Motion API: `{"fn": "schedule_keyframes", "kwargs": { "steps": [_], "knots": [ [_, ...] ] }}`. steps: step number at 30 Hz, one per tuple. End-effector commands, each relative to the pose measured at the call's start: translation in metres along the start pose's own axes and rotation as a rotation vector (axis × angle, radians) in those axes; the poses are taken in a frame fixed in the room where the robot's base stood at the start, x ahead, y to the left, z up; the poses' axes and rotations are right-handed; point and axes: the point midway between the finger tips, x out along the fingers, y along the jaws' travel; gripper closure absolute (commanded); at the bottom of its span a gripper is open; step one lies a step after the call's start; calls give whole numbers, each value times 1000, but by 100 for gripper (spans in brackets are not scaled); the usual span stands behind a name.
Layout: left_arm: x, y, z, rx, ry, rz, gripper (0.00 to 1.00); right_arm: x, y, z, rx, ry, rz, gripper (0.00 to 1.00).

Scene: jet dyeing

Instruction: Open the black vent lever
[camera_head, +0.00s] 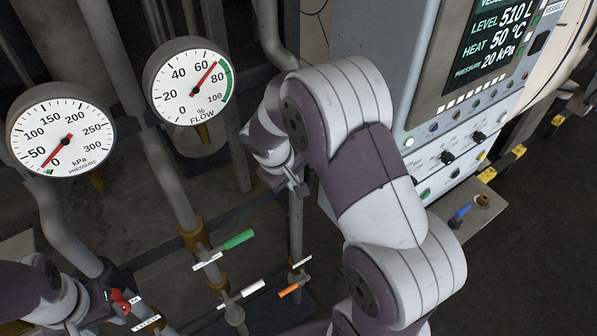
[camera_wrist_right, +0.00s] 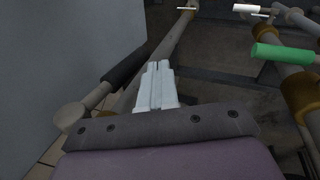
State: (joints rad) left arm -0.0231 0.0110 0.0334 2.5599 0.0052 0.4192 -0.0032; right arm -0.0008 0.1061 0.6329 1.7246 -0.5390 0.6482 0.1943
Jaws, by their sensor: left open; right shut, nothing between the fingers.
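The black vent lever (camera_wrist_right: 125,68) shows in the right wrist view just left of my right gripper's fingers. Its black grip slants up and right from a pale stem with a round end. In the head view the right gripper (camera_head: 300,188) points down near a vertical pipe. My left gripper (camera_head: 103,298) is open at the lower left, near a red handle (camera_head: 121,301).
Green (camera_head: 238,239), white (camera_head: 253,288) and orange (camera_head: 289,290) levers sit on pipes below the pressure gauge (camera_head: 60,138) and flow gauge (camera_head: 189,88). The control panel (camera_head: 455,130) stands at right, with a blue lever (camera_head: 462,211) below it.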

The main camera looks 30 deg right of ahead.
Motion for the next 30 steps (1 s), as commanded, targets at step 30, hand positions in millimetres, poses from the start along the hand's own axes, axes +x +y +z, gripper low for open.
{"fn": "schedule_keyframes", "kwargs": {
  "steps": [30],
  "knots": [
    [1,0,0,0,0,0,57,21,34,2,-2,-4,-1,100]
  ]
}}
